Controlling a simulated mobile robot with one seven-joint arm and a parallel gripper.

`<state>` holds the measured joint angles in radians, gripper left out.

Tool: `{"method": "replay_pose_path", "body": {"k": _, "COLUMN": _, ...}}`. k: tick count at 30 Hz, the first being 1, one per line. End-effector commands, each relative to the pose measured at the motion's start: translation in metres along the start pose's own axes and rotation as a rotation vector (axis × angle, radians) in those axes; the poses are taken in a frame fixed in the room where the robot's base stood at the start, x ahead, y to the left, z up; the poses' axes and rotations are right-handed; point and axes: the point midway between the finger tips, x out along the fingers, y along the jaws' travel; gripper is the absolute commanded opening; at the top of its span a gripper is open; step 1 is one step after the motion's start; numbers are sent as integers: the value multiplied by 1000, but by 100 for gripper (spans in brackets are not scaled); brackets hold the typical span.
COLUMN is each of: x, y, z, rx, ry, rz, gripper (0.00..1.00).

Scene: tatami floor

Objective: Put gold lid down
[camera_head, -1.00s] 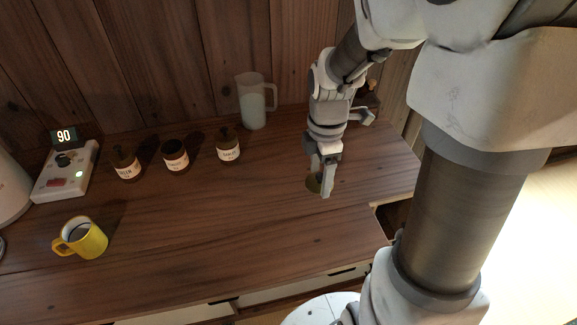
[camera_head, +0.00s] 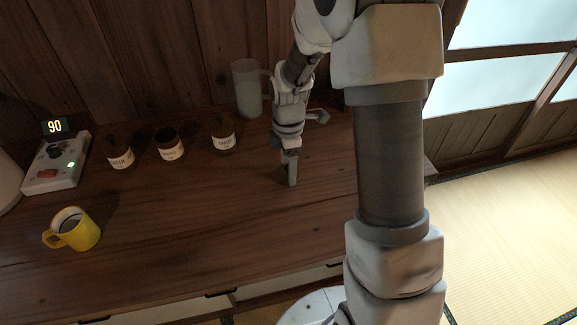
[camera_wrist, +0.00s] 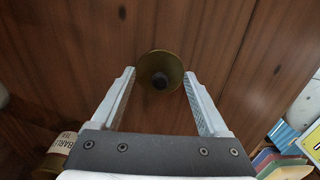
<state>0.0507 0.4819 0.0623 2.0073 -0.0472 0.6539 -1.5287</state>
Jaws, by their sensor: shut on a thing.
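My gripper (camera_head: 289,181) points down over the right part of the wooden counter (camera_head: 215,215). It is shut on the gold lid (camera_wrist: 158,66), which sits between the two fingertips in the wrist view. The lid is round and brassy with a dark knob at its middle. In the head view the lid (camera_head: 282,174) is mostly hidden by the fingers. I cannot tell whether it touches the counter. Three dark labelled jars stand to the left. The middle jar (camera_head: 170,149) has an open top; the left jar (camera_head: 120,158) and right jar (camera_head: 223,140) look lidded.
A frosted pitcher (camera_head: 247,88) stands at the back wall, behind my gripper. A yellow mug (camera_head: 81,231) is at front left. The counter between mug and gripper is clear.

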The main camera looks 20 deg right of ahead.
Motion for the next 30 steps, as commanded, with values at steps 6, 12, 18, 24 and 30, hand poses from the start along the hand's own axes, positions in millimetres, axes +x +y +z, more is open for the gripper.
{"method": "replay_pose_path", "body": {"k": 6, "x": 0, "y": 0, "z": 0, "rx": 0, "ry": 0, "rz": 1, "gripper": 25}}
{"method": "replay_pose_path", "body": {"k": 12, "x": 2, "y": 0, "z": 0, "rx": 0, "ry": 0, "rz": 0, "gripper": 92}}
{"method": "replay_pose_path", "body": {"k": 18, "x": 2, "y": 0, "z": 0, "rx": 0, "ry": 0, "rz": 0, "gripper": 100}}
{"method": "replay_pose_path", "body": {"k": 24, "x": -6, "y": 0, "z": 0, "rx": 0, "ry": 0, "rz": 2, "gripper": 100}}
{"method": "replay_pose_path", "body": {"k": 30, "x": -45, "y": 1, "z": 1, "rx": 1, "ry": 0, "rz": 6, "gripper": 100}}
